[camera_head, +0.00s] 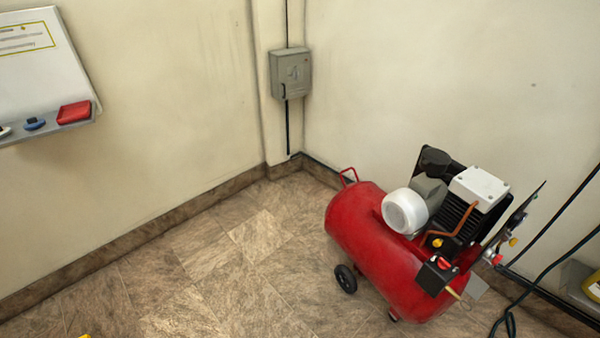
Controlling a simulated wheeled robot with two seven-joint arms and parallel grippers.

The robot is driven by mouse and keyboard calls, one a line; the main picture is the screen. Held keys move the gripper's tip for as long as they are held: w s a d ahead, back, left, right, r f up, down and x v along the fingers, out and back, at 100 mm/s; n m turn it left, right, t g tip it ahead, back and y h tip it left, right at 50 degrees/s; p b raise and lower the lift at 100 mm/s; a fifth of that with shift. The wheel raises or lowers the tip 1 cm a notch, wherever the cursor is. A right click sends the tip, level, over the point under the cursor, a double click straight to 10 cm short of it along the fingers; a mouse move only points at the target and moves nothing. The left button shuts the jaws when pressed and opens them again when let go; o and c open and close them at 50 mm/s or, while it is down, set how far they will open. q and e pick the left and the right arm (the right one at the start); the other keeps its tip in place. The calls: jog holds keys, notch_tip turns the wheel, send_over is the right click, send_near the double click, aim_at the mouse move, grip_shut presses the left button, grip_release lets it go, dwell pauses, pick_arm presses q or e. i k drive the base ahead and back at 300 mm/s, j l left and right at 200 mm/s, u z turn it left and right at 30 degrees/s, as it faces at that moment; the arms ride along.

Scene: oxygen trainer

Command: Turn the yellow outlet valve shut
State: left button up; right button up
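A red air compressor (365,232) stands on the floor at the right, with a white motor part and a black finned block on top. A small yellow knob (513,242) shows at its right end, by the gauges and fittings. Another small yellow-orange spot (437,243) sits near the bent copper pipe. I cannot tell which of these is the outlet valve, or whether it is turned open or shut. Neither of my grippers is in view.
Dark hoses (545,240) hang and run down at the right. A grey wall box (291,73) hangs by the corner, and a whiteboard (40,60) at upper left. The tiled floor (200,265) left of the compressor is clear.

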aim_at(512, 241)
jog(key=l+z, duration=0.65)
jog(key=z, duration=0.2)
jog(key=k+z, duration=0.1)
jog(key=z, duration=0.2)
jog(key=k+l+z, duration=0.1)
jog(key=z, duration=0.25)
jog(key=i+l+u, duration=0.2)
jog(key=u, duration=0.15)
jog(key=i+l+u, duration=0.25)
jog(key=u, duration=0.15)
jog(key=i+l+u, duration=0.45)
jog(key=l+u, duration=0.3)
jog(key=i+l+u, duration=0.15)
jog(key=l+u, duration=0.55)
jog(key=l, duration=0.15)
jog(key=l+u, duration=0.75)
jog(key=l, duration=0.15)
